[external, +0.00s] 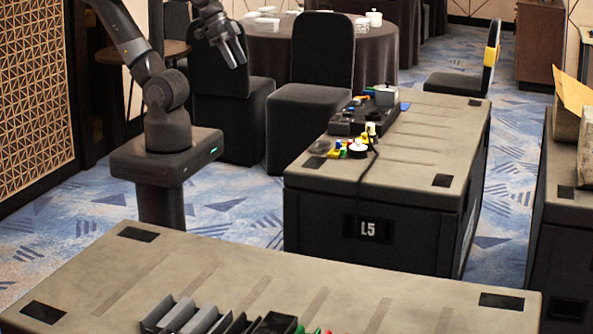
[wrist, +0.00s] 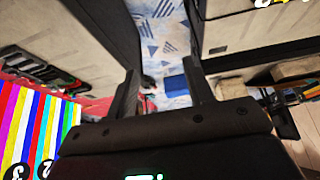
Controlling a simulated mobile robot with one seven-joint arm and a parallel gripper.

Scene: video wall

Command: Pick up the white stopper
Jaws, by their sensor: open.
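A small white round piece (external: 357,149) with a dark top sits among small coloured items on the near-left part of the L5 case top (external: 420,150). It may be the white stopper, but it is too small to be sure. My gripper (external: 236,58) is raised at the upper left, well apart from that case, in front of the dark chairs. In the wrist view my gripper (wrist: 160,85) has its two fingers spread with nothing held between them. I cannot make out a white stopper in the wrist view.
A black device (external: 350,118) and a grey box (external: 386,95) stand farther back on the L5 case. A near case (external: 250,265) carries dark trays (external: 195,318). Dark chairs (external: 310,110) stand between my arm and the L5 case. Blue carpet (external: 255,205) lies open between the cases.

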